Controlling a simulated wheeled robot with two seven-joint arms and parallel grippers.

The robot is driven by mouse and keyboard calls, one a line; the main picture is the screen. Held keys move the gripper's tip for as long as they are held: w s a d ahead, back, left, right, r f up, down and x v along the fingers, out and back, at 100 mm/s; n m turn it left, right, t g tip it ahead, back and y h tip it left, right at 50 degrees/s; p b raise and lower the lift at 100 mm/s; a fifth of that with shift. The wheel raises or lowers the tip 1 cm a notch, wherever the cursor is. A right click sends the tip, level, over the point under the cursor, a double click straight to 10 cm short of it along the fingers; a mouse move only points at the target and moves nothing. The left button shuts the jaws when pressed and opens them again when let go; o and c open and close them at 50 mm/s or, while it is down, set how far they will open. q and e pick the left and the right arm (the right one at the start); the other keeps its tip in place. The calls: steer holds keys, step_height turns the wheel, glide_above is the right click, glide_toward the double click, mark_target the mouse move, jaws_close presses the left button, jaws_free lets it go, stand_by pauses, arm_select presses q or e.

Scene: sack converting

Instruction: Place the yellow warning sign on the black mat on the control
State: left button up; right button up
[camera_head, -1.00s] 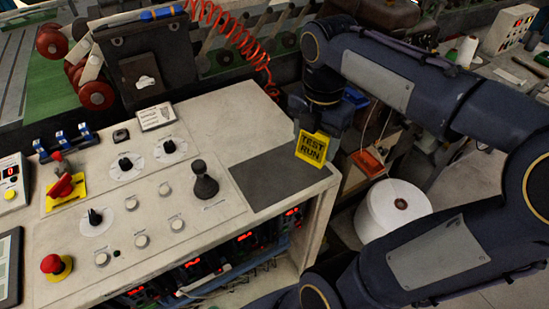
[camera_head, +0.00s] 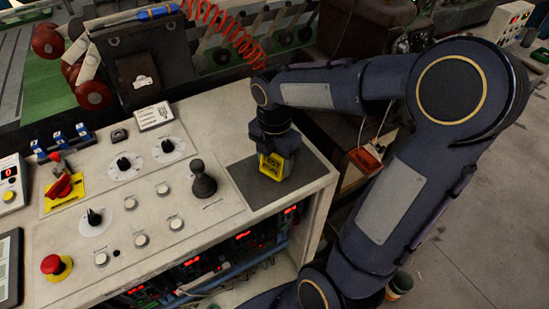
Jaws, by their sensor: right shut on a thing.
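The yellow warning sign (camera_head: 271,167) carries dark lettering, which read "TEST RUN" in the earlier frame. My right gripper (camera_head: 273,152) is shut on it from above and partly covers it. The sign is upright over the middle of the black mat (camera_head: 254,190); I cannot tell whether its lower edge touches the mat. The mat lies flat at the right end of the pale control desk (camera_head: 215,227). My left gripper is not in view.
A black joystick (camera_head: 202,180) stands just left of the mat. Knobs, a red emergency button (camera_head: 51,264) and a red switch (camera_head: 62,187) are further left. A dark upright panel (camera_head: 140,70) stands behind. The desk's right edge is close to the mat.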

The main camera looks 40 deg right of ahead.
steer(key=shift+f, duration=0.2)
steer(key=o, duration=1)
